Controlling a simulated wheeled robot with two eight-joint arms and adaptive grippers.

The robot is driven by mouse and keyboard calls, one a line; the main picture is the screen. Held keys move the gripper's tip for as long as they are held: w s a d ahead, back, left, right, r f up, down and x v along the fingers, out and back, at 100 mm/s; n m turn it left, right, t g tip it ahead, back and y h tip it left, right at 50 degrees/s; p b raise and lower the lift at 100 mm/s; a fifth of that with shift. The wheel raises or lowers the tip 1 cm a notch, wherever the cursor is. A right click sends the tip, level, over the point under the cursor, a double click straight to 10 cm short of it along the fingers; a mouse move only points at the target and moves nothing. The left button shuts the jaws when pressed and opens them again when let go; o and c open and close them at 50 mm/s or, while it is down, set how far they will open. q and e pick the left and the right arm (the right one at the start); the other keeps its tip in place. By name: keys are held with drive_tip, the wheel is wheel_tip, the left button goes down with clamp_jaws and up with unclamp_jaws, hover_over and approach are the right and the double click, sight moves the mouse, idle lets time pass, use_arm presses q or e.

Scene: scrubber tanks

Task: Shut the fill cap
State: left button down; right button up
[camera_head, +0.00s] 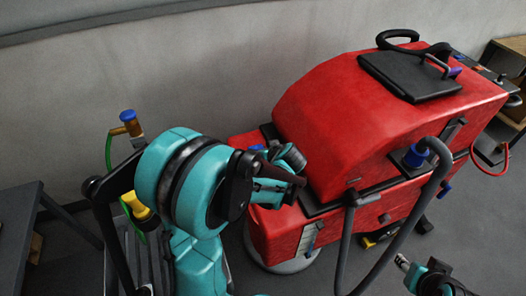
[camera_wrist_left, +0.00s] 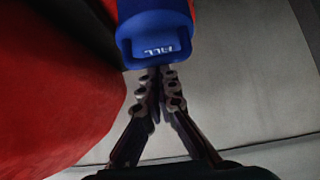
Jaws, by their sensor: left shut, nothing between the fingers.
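The fill cap (camera_wrist_left: 158,35) is blue, with "FILL" lettering upside down in the left wrist view, at the top centre. A small blue part of it (camera_head: 257,147) shows behind my left arm in the head view. My left gripper (camera_wrist_left: 158,76) is shut and empty, its fingertips together just below the cap's lettered edge in the picture; I cannot tell whether they touch it. In the head view my left arm hides much of the cap and its opening. My right gripper (camera_head: 406,264) is at the lower right, away from the cap; its jaws are too small to read.
The red scrubber (camera_head: 365,130) fills the right, with a black lid (camera_head: 410,75) on top and a grey hose (camera_head: 400,240) in front. A cart (camera_head: 150,265) with a blue-topped tap (camera_head: 128,118) and green hose stands left. The grey wall (camera_head: 200,75) is behind.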

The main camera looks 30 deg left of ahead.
use_arm(q)
drive_tip(key=shift+s+d+f, duration=0.55)
drive_tip(key=shift+s+f, duration=0.05)
drive_tip(key=shift+f, duration=0.25)
drive_tip(key=shift+w+a+r, duration=0.1)
drive_tip(key=shift+r, duration=0.3)
wheel_tip(320, 180, up, 6)
drive_tip(key=w+a+f+p, duration=0.1)
drive_tip(key=p, duration=0.3)
drive_tip(key=s+d+f, duration=0.2)
drive_tip(key=s+d, duration=0.4)
drive_tip(key=d, duration=0.1)
drive_tip(key=shift+d, duration=0.15)
